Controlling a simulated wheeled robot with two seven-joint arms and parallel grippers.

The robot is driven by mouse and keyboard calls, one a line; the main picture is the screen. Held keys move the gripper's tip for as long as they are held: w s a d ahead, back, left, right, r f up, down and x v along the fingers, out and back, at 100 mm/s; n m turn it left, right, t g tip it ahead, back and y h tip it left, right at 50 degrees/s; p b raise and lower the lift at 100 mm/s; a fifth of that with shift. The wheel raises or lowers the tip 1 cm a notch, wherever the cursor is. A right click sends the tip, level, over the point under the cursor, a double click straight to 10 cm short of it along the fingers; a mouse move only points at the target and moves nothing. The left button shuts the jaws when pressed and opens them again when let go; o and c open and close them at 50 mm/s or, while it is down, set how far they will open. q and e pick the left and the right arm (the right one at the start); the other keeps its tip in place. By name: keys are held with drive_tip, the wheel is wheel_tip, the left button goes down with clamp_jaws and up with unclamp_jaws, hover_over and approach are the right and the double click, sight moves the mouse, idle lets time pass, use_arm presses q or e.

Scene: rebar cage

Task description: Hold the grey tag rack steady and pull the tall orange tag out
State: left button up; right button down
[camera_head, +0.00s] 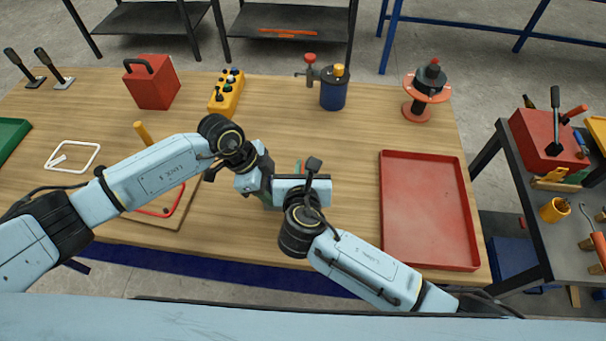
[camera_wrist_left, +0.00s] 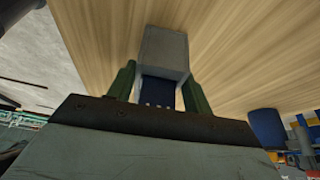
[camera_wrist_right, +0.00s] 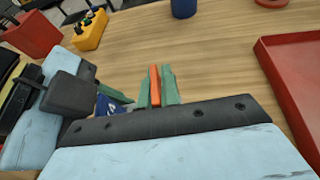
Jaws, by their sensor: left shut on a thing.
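The grey tag rack (camera_wrist_left: 166,48) shows as a pale block in the left wrist view, with a dark blue part below it. The green fingers of my left gripper (camera_wrist_left: 158,88) are on both sides of it and shut on it. The tall orange tag (camera_wrist_right: 154,86) stands in the right wrist view as a thin strip. The green fingers of my right gripper (camera_wrist_right: 157,88) lie close against both its faces. In the head view both hands meet near the middle of the table, and my right gripper (camera_head: 298,168) and arm hide the rack and tag.
A red tray (camera_head: 425,210) lies at the table's right. A yellow button box (camera_head: 227,93), a red block with a handle (camera_head: 152,82), a blue pot (camera_head: 334,95) and an orange spool (camera_head: 426,93) stand along the back. A wooden board (camera_head: 150,215) lies under my left arm.

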wheel_tip(320, 180, up, 7)
drive_tip(key=shift+r, duration=0.1)
use_arm(q)
drive_tip(key=o, duration=1.1)
drive_tip(key=v, duration=1.2)
